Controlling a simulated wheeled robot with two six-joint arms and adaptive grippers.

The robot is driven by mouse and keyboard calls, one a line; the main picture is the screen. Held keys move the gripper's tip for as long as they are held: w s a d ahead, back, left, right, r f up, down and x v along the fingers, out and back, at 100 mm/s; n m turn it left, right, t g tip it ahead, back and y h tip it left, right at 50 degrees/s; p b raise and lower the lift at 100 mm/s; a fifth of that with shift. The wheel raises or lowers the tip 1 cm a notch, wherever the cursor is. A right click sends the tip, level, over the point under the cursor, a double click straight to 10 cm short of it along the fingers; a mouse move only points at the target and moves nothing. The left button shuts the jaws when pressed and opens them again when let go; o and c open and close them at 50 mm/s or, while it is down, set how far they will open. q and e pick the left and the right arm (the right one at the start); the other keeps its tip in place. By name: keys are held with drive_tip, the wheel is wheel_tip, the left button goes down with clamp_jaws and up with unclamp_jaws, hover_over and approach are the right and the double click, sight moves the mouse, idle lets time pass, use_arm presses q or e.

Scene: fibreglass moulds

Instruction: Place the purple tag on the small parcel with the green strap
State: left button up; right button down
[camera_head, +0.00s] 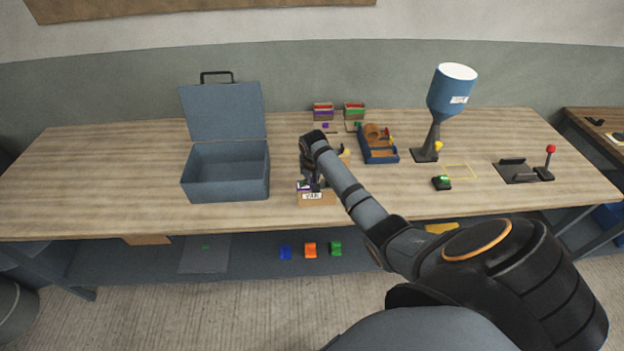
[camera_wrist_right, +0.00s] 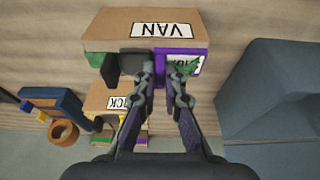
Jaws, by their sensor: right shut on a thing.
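My right gripper (camera_wrist_right: 162,70) is shut at the front side of a cardboard box labelled VAN (camera_wrist_right: 150,29), which also shows on the bench in the head view (camera_head: 318,199). Between and beside its fingertips is a purple piece with a white label (camera_wrist_right: 176,50), which I take for the purple tag. Green shows by the right finger, partly hidden. A dark block (camera_wrist_right: 126,66) sits beside the left finger. Green also shows at the box's left end (camera_wrist_right: 94,59). Whether that green is a strap, and whether the purple piece touches the box, I cannot tell. My left gripper is out of view.
A blue open-lidded case (camera_head: 226,172) stands left of the box. A second box with a partly hidden label (camera_wrist_right: 108,98) is behind it. A blue tray with a tape roll (camera_head: 380,155), a blue-topped dispenser (camera_head: 450,95) and a green-lit device (camera_head: 442,182) stand to the right.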

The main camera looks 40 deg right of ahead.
drive_tip(key=shift+s+f, duration=0.15)
drive_tip(key=shift+f, duration=0.05)
drive_tip(key=c, duration=1.5)
unclamp_jaws()
drive_tip(key=shift+a, duration=0.1)
drive_tip(key=shift+o, duration=0.3)
drive_tip(key=shift+f, duration=0.15)
drive_tip(key=b+v, duration=0.2)
drive_tip(key=v, duration=1.1)
drive_tip(key=shift+w, duration=0.3)
